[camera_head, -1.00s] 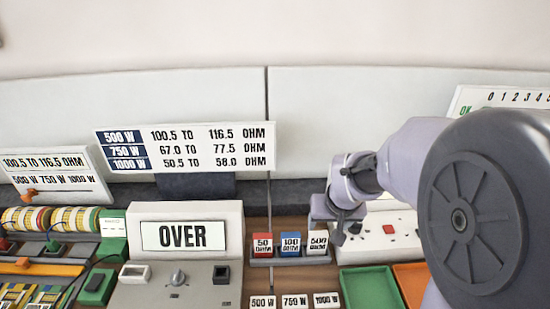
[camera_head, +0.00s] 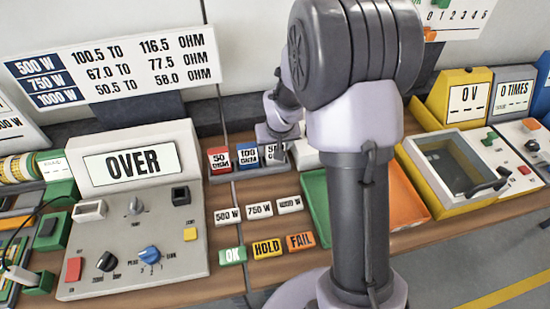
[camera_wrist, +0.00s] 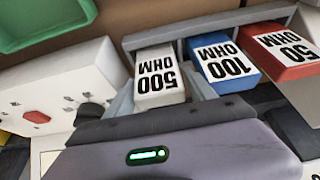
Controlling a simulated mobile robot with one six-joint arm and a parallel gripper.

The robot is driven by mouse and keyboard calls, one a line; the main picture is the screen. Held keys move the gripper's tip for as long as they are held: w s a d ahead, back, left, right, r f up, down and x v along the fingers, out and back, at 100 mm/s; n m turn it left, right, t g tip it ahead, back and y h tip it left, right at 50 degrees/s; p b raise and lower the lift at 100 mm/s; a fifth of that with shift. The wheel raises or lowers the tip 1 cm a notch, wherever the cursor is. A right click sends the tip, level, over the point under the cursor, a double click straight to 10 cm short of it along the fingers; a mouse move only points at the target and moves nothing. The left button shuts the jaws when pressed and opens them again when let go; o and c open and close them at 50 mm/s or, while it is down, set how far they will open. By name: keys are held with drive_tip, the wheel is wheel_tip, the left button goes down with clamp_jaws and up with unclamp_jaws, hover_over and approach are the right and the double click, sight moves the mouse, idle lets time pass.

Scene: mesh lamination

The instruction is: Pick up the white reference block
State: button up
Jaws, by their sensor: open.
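The white reference block (camera_wrist: 158,78), marked 500 OHM, sits in a grey rack at the right end of a row in the head view (camera_head: 273,152). In the wrist view it appears upside down beside the blue 100 OHM block (camera_wrist: 222,62) and the red 50 OHM block (camera_wrist: 284,50). My gripper (camera_wrist: 161,94) is open, with a grey finger seen on each side of the white block. Whether the fingers touch it, I cannot tell. In the head view my gripper partly covers the block.
A white box with a red button (camera_wrist: 65,92) stands close beside the rack. A green tray (camera_head: 315,205) and an orange tray (camera_head: 407,200) lie to the right, partly behind my arm. The OVER meter (camera_head: 133,163) is left of the rack. Small labelled tags (camera_head: 259,210) lie in front.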

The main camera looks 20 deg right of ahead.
drive_tip(key=shift+w+f, duration=0.25)
drive_tip(key=shift+f, duration=0.45)
drive_tip(key=shift+d+r, duration=0.1)
drive_tip(key=shift+r, duration=0.05)
drive_tip(key=shift+c, duration=0.2)
